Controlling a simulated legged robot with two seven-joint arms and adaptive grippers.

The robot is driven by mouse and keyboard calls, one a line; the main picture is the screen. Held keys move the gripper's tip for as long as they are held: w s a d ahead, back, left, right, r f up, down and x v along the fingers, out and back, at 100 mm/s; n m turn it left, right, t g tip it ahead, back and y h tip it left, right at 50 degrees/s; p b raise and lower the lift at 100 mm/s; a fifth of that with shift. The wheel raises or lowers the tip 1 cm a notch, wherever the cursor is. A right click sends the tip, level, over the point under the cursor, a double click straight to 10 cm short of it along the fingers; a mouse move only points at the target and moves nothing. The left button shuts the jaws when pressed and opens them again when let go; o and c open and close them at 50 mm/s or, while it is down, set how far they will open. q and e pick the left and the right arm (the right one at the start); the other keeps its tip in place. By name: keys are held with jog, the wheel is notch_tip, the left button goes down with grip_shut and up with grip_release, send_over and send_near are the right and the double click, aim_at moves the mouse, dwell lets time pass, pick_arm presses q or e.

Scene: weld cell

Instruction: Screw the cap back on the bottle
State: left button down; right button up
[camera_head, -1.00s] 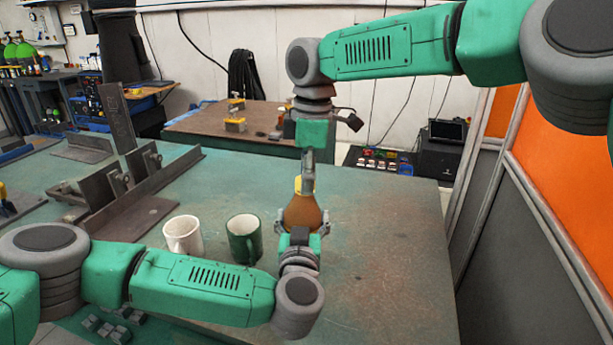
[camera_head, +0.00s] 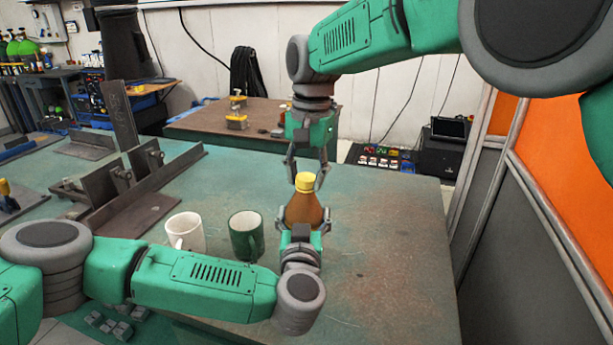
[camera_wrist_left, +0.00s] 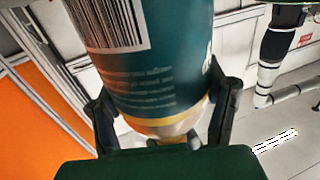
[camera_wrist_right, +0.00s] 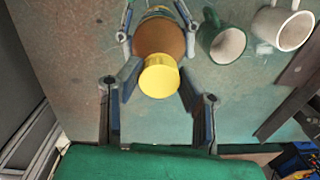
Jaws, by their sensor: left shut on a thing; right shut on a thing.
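The amber-brown bottle (camera_head: 304,211) stands upright over the green table, with its teal label and barcode showing in the left wrist view (camera_wrist_left: 150,62). My left gripper (camera_head: 303,230) is shut around the bottle's body from the near side. The yellow cap (camera_head: 305,182) sits at the top of the bottle's neck; whether it is tight cannot be told. My right gripper (camera_head: 306,174) points down from above and is shut on the cap, one finger at each side. In the right wrist view the cap (camera_wrist_right: 159,77) lies between the fingertips, with the bottle behind it.
A white mug (camera_head: 184,233) and a dark green mug (camera_head: 246,236) stand close together left of the bottle. Steel fixtures (camera_head: 130,200) lie farther left on the green table (camera_head: 390,225). The table to the right is clear. An orange and grey partition (camera_head: 560,160) stands at the right.

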jog(key=shift+a, duration=0.15)
jog(key=o, duration=0.7)
jog(key=shift+d+r, duration=0.15)
jog(key=shift+r, duration=1)
jog(key=shift+d+r, duration=0.1)
jog(key=shift+r, duration=1)
jog(key=shift+c, duration=0.6)
